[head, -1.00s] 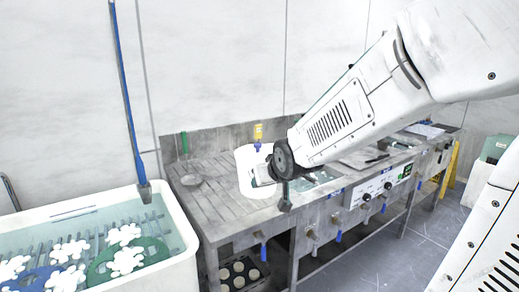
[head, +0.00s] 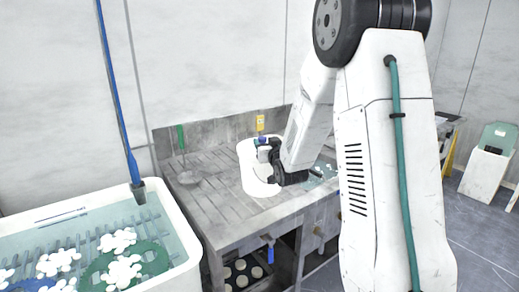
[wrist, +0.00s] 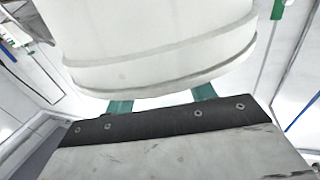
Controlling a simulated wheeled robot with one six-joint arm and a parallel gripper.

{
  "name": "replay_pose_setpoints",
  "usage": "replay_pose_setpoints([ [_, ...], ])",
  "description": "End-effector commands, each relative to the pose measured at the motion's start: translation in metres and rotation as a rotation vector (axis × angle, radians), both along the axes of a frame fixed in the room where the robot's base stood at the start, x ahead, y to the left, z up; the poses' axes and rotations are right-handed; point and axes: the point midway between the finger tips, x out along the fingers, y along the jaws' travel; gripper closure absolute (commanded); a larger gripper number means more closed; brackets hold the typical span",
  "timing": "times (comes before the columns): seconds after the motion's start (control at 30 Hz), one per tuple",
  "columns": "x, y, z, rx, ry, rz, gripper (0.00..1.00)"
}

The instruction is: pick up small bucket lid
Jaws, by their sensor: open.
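A white round bucket (head: 250,172) stands on the grey bench, partly hidden by my arm. In the wrist view a large white rounded body with a stepped rim (wrist: 165,68) fills the upper middle. I cannot tell which part of it is the small bucket lid; no separate lid shows in the head view. My gripper (head: 262,160) is at the bucket's right side, near its upper part. In the wrist view my gripper (wrist: 162,99) shows two green fingers spread apart, their ends hidden by the white body. The gripper is open; contact is unclear.
The grey bench (head: 205,200) has free slatted surface left of the bucket. A yellow bottle (head: 260,123) stands behind it, and a green-handled tool (head: 181,140) is at the back left. A white tub (head: 183,240) with white star-shaped parts is at front left.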

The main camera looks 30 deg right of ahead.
Motion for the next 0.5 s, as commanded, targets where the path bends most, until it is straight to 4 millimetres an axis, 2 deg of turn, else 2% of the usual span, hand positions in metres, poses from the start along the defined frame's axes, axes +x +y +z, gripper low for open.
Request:
replay_pose_setpoints([
  [0.1, 0.020, -0.001, -0.002, 0.000, 0.000, 0.000, 0.46],
  [0.2, 0.031, -0.005, -0.002, 0.000, 0.000, -0.001, 0.46],
  [0.5, 0.038, -0.004, -0.001, 0.000, 0.001, 0.002, 0.46],
])
